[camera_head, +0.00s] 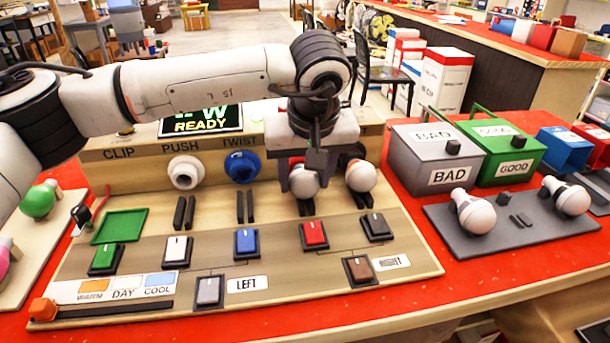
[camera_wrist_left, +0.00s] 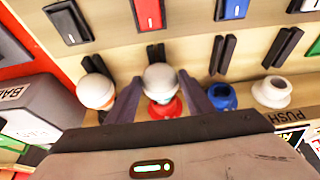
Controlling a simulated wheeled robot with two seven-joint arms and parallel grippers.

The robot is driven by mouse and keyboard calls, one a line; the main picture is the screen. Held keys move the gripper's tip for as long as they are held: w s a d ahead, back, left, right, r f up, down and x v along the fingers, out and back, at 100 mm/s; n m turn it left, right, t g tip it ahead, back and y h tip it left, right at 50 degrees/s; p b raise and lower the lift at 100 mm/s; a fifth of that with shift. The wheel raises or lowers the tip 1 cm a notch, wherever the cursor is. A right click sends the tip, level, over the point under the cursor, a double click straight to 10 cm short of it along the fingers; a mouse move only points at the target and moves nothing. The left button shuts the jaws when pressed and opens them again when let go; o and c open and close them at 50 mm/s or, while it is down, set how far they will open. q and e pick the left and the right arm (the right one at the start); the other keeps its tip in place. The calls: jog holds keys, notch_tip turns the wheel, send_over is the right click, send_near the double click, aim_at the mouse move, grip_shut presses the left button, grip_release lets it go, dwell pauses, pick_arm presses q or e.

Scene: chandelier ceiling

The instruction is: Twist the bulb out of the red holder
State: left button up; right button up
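The white round bulb (camera_head: 303,184) stands in the red holder, which the head view mostly hides. In the left wrist view the bulb (camera_wrist_left: 160,77) sits on top of the red holder (camera_wrist_left: 166,108). My left gripper (camera_head: 303,172) is over it, with its arm coming in from the left. In the left wrist view its two fingers (camera_wrist_left: 160,88) stand one on each side of the bulb, with what looks like a narrow gap; contact is hard to tell. My right gripper is not in view.
Another white bulb (camera_head: 361,176) stands close to the right of the fingers. The blue holder (camera_head: 242,166) and white holder (camera_head: 185,172) are empty, to the left. A grey plate (camera_head: 520,239) with two bulbs, a grey BAD box (camera_head: 414,164) and a green GOOD box (camera_head: 513,152) are at right.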

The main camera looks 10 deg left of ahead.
pick_arm(q)
jog(key=c, duration=0.5)
jog(key=shift+c, duration=0.2)
jog(key=shift+s+a+t+h+b, duration=0.15)
jog(key=shift+t+h+b, duration=0.25)
jog(key=shift+h+b, duration=0.85)
dwell(1.1)
jog(key=shift+y+b, duration=0.35)
jog(key=shift+f, duration=0.1)
jog(key=shift+a+f+n+t+h+b, duration=0.15)
jog(key=shift+h+b, duration=0.25)
jog(key=shift+b, duration=0.55)
jog(key=shift+a+f+n+t+h+b, duration=0.1)
jog(key=shift+n+t+h+b, duration=0.25)
jog(key=shift+b, duration=0.6)
dwell(0.8)
jog(key=shift+b, duration=0.3)
dwell(0.7)
jog(key=shift+h+b, duration=0.35)
jog(key=shift+b, duration=0.15)
dwell(0.3)
